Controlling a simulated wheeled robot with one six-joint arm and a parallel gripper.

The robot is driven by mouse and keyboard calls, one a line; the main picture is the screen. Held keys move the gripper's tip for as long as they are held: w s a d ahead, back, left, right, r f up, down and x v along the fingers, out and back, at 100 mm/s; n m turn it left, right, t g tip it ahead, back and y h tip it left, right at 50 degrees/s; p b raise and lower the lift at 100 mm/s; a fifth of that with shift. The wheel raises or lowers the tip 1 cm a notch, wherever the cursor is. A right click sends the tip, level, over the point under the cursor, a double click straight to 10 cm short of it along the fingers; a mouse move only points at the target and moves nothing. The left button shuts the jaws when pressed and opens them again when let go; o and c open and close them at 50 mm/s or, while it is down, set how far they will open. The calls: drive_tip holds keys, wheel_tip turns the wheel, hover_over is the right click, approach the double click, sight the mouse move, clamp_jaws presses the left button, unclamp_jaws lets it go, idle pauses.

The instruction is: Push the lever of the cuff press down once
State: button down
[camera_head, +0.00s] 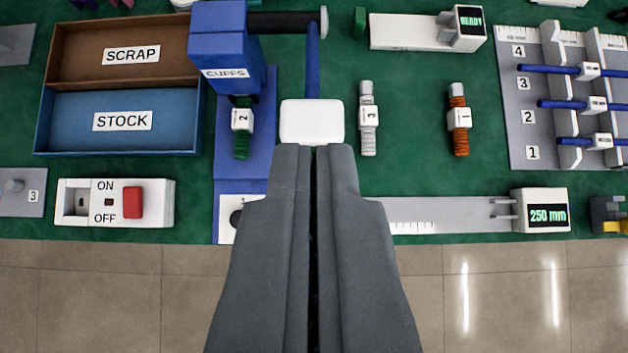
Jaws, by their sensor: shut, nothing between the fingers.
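The blue cuff press (217,50), labelled CUFFS, stands on the green mat left of centre. Its lever (313,62) is a blue bar that hangs from a black shaft (280,22) and ends in a white handle block (312,121). A green cuff (241,127) with a white tag marked 2 is under the press head. My gripper (314,150) is shut and empty. Its fingertips are at the lower edge of the white handle block in the picture and cover a little of it. I cannot tell whether they touch it.
Left are a brown SCRAP bin (60,50), a blue STOCK bin (45,130) and a white switch box (115,203). Cuffs tagged 3 (368,118) and 1 (459,119) lie to the right. A rack with blue rods (520,120) and a 250 mm gauge (540,211) are further right.

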hover_over(313, 119)
drive_tip(key=s, duration=0.2)
wheel_tip(313, 119, down, 4)
drive_tip(key=f, duration=0.3)
drive_tip(key=shift+s+f, duration=0.15)
drive_tip(key=shift+s, duration=0.15)
drive_tip(key=shift+f, duration=0.4)
drive_tip(key=shift+s+f, duration=0.1)
drive_tip(key=shift+s+f+t, duration=0.5)
drive_tip(key=shift+f+t, duration=0.25)
drive_tip(key=shift+f, duration=2.25)
drive_tip(key=shift+s+f+t, duration=0.55)
drive_tip(key=shift+f+t, duration=0.25)
drive_tip(key=shift+f, duration=2.25)
drive_tip(key=shift+s+f+t, duration=0.5)
drive_tip(key=shift+f+t, duration=0.25)
drive_tip(key=shift+f, duration=2.35)
